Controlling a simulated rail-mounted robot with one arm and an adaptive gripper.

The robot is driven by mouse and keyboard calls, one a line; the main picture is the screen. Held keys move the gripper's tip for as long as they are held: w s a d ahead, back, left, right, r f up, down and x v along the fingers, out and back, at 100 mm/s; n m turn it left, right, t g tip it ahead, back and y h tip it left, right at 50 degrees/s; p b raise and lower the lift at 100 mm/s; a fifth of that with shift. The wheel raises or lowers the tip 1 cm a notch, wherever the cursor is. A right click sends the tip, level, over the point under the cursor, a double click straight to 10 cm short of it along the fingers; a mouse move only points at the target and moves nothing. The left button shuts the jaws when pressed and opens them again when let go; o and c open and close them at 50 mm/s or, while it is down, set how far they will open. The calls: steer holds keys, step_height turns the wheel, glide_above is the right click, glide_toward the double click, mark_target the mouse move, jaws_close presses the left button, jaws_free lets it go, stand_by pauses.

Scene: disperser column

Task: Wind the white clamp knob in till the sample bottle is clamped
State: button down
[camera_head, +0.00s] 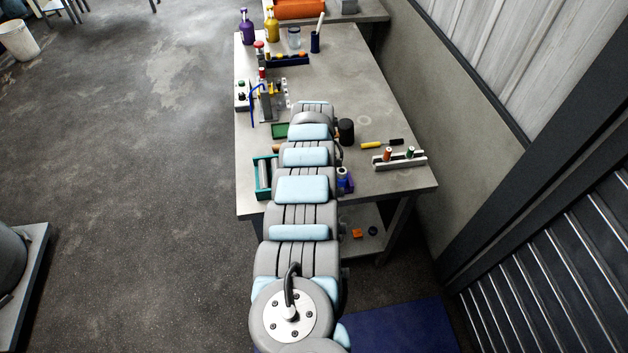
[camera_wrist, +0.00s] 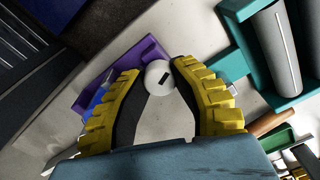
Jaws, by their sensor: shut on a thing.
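The white clamp knob (camera_wrist: 160,77) is round with a black mark on its face, in the upper middle of the wrist view. My gripper (camera_wrist: 158,73) has its two yellow, dark-padded fingers shut on it, one tip on each side. The purple clamp body (camera_wrist: 92,72) lies behind the knob and left finger. In the head view the purple clamp (camera_head: 348,186) stands near the table's front edge, right of my arm, with the blue-and-white sample bottle (camera_head: 342,174) at it. My arm hides the gripper and knob there. I cannot tell whether the bottle is gripped tightly.
A teal holder (camera_head: 262,178) with a grey cylinder is left of my arm; it also shows in the wrist view (camera_wrist: 240,32). A black cylinder (camera_head: 346,132), a screwdriver (camera_head: 381,143) and a grey vial rack (camera_head: 399,162) stand to the right. Bare table (camera_head: 395,190) lies at front right.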

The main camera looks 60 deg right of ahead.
steer(key=shift+f, duration=0.1)
stand_by(0.3)
steer(key=c, duration=0.8)
jaws_free()
step_height(320, 180, up, 12)
steer(key=shift+r, duration=0.1)
